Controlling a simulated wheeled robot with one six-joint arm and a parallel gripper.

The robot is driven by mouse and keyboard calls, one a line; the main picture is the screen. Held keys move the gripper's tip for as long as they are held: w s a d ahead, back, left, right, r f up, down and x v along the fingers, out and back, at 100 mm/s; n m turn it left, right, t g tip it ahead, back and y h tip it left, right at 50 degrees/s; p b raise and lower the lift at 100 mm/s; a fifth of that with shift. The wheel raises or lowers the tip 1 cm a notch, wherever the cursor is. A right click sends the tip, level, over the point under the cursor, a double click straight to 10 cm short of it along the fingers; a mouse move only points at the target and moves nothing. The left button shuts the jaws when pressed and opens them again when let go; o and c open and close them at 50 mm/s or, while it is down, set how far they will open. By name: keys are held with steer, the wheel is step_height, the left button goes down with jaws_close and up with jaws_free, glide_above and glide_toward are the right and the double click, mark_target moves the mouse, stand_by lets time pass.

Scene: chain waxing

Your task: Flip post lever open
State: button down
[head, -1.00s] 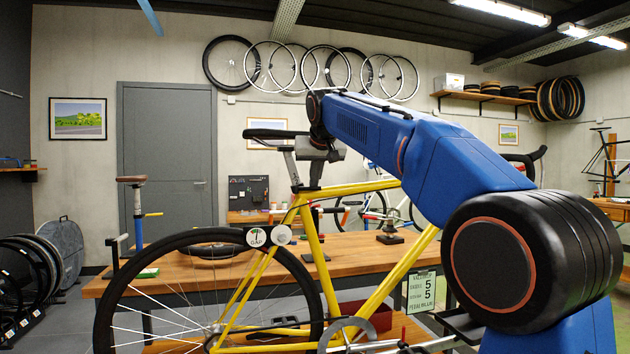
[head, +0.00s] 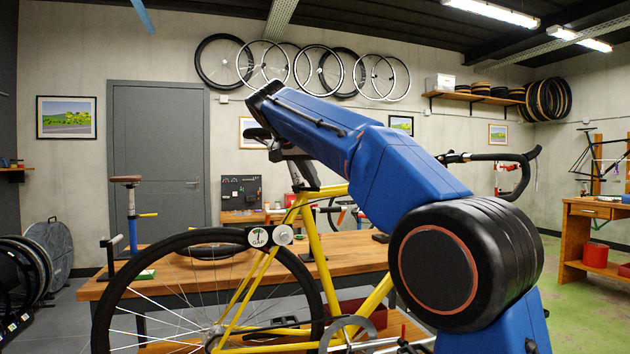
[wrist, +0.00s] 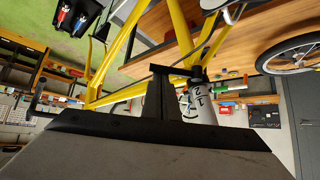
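A blue post (head: 131,220) with a brown saddle-like top stands on the bench at the left in the head view. A short yellow lever (head: 148,215) sticks out from it to the right, roughly level. I cannot tell for sure that this is the post lever of the task. My gripper (wrist: 160,75) shows in the wrist view as a dark upright finger part above a wide dark body. Nothing is seen held in it. The wrist view is strongly tilted.
The yellow bike (head: 313,240) stands in front of the wooden bench (head: 190,268).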

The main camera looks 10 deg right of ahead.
steer(key=shift+s+a, duration=0.25)
steer(key=shift+a, duration=0.45)
steer(key=shift+s+a, duration=0.25)
steer(key=shift+a, duration=1.4)
steer(key=d+r, duration=0.2)
steer(key=d, duration=0.2)
steer(key=a+r, duration=0.6)
steer(key=shift+w+a+r, duration=0.2)
steer(key=shift+a, duration=0.05)
stand_by(0.4)
